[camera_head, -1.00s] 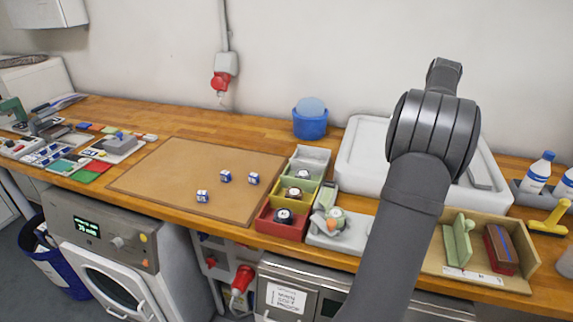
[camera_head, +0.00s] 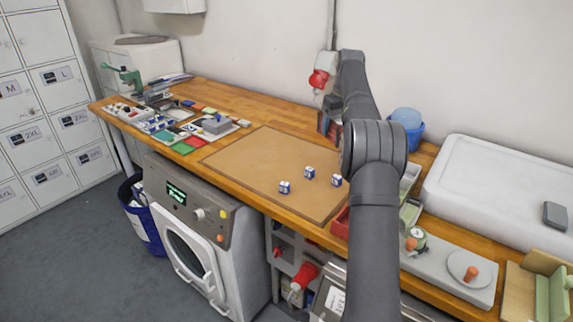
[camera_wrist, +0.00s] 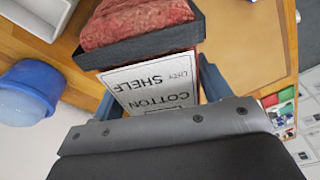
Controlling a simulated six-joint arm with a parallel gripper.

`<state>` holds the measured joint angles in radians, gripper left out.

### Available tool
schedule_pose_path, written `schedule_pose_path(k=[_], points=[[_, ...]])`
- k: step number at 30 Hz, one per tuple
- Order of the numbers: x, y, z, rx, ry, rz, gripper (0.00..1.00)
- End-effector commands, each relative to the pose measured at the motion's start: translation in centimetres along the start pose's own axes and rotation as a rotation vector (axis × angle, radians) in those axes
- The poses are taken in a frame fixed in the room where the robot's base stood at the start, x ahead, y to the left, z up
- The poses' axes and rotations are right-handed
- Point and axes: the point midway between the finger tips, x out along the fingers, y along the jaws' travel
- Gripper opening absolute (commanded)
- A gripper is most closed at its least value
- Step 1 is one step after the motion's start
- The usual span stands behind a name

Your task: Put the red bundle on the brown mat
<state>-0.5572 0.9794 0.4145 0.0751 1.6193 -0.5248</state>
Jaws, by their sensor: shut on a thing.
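My gripper (camera_wrist: 157,92) is shut on the red bundle (camera_wrist: 135,22), which has rough red cloth, a dark band and a white label with print. In the head view the bundle (camera_head: 334,127) shows small, partly hidden by my arm, by the back right corner of the brown mat (camera_head: 262,158). The mat also shows in the wrist view (camera_wrist: 252,42), to the right of and beyond the bundle. I cannot tell the bundle's height above the worktop.
Several white-and-blue cubes (camera_head: 284,187) stand on the mat's right half; its left half is clear. A blue tub (camera_head: 408,128) stands behind my arm.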

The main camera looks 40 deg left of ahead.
Motion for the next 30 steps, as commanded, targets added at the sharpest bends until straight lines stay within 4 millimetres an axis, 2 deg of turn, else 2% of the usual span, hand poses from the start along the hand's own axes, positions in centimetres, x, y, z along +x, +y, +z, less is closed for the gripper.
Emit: schedule_pose_path(k=[1,3,12,24,30], points=[[0.2,-1.7,-1.2,-0.021,0.002,-0.002,0.40],[0.5,-3.6,-2.5,-0.040,0.003,-0.004,0.40],[1.3,-9.0,-5.5,-0.092,0.002,-0.013,0.40],[5.8,-8.7,-4.6,-0.087,0.002,-0.013,0.40],[8.1,-10.5,-6.2,-0.090,0.002,-0.013,0.40]])
